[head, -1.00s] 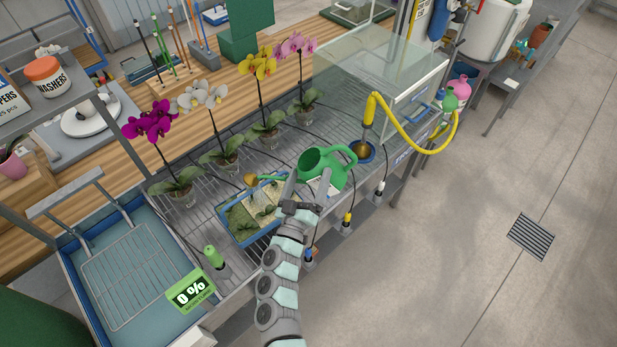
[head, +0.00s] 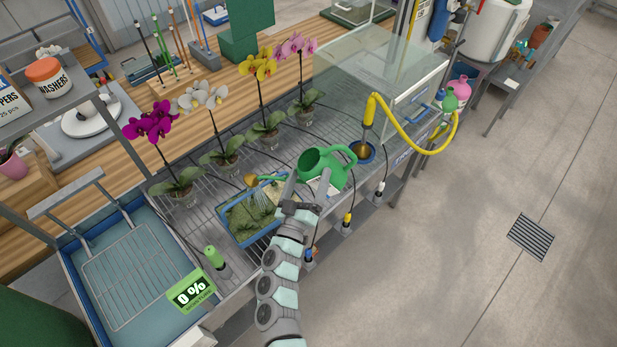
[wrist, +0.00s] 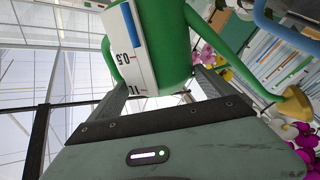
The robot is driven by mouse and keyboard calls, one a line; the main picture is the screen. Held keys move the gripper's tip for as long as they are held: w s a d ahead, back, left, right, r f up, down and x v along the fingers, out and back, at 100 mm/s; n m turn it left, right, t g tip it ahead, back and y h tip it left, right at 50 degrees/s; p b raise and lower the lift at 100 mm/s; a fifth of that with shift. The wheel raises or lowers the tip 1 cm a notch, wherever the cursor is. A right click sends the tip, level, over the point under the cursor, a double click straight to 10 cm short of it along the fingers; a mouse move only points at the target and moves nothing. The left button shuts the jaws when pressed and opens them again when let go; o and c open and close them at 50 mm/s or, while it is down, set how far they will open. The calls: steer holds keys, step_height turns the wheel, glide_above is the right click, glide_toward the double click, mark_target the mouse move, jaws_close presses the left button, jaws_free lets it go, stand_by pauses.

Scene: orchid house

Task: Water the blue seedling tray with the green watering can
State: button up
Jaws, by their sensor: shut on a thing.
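The green watering can (head: 335,172) is held over the bench in my gripper (head: 307,183), which is shut on its body. Its spout points left, and its brass rose (head: 251,180) hangs over the blue seedling tray (head: 247,241). Pale streaks like falling water show below the rose over the tray. The tray holds dark soil with small green seedlings; my arm and the can hide its right end. In the wrist view the can (wrist: 165,40) with its white scale strip sits between my fingers, and the rose (wrist: 295,103) shows at right.
Several potted orchids (head: 228,160) stand behind the tray. A green sign (head: 191,291) reads "0 %" beside a blue basin (head: 75,260). A glass case (head: 375,80) and a yellow hose wand (head: 369,112) stand at right.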

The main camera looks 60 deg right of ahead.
mark_target(317, 183)
steer(key=shift+s+d+f+m+g, duration=0.1)
steer(key=shift+s+f+m+g, duration=0.1)
steer(key=shift+f+m, duration=0.25)
steer(key=shift+s+d+f+m+g, duration=0.1)
steer(key=shift+s+f+m+g, duration=0.1)
steer(key=shift+m, duration=0.45)
steer(key=shift+s+d+r+m+y+p, duration=0.4)
steer(key=shift+s+d+m+p, duration=0.15)
steer(key=shift+m+p, duration=0.25)
steer(key=shift+s+d+m, duration=0.15)
steer(key=shift+s+m, duration=0.1)
steer(key=shift+m, duration=0.05)
steer(key=shift+f, duration=0.15)
